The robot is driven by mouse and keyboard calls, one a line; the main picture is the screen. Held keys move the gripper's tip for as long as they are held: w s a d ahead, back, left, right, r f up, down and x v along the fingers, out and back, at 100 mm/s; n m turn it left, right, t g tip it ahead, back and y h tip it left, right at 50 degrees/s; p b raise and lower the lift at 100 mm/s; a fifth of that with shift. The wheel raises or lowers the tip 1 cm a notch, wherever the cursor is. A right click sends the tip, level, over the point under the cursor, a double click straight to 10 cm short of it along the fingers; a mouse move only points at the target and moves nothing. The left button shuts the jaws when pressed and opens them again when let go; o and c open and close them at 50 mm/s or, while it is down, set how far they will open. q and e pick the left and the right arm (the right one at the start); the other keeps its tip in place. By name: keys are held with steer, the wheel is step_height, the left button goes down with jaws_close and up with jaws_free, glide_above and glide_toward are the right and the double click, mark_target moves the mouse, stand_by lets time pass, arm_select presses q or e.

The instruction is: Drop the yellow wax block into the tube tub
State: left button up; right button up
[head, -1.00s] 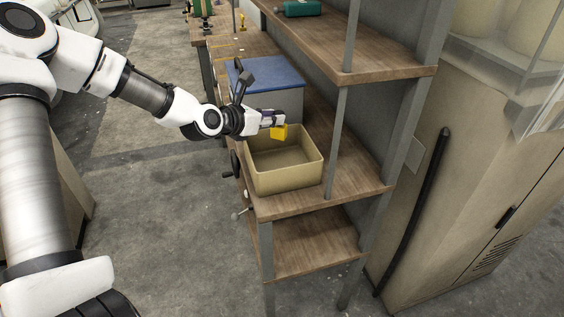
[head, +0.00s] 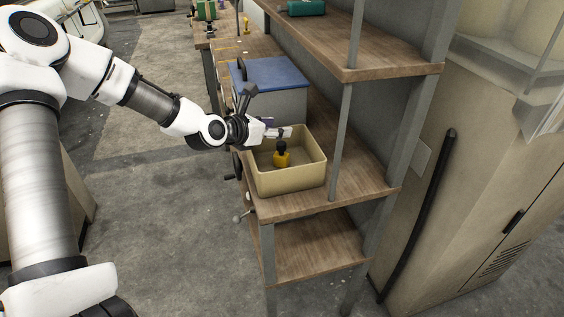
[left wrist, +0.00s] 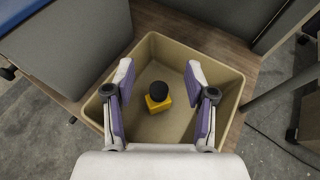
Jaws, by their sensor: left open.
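The yellow wax block (head: 282,159), with a round black knob on top, is inside the tan tube tub (head: 291,184). In the left wrist view the block (left wrist: 158,103) shows between and below the fingers, within the walls of the tub (left wrist: 228,84). I cannot tell for sure whether it rests on the tub floor. My left gripper (head: 284,132) is open over the tub's back left part. Its purple-padded fingers (left wrist: 160,108) are spread apart and do not touch the block. My right gripper is not in view.
The tub stands on a wooden shelf (head: 348,186) with grey posts. A grey box with a blue lid (head: 271,74) stands right behind the tub. An upper shelf (head: 375,65) hangs above to the right, and a beige cabinet (head: 470,190) stands farther right.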

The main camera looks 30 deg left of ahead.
arm_select(q)
step_height(320, 180, up, 10)
steer(key=shift+f, duration=0.25)
steer(key=shift+f, duration=0.1)
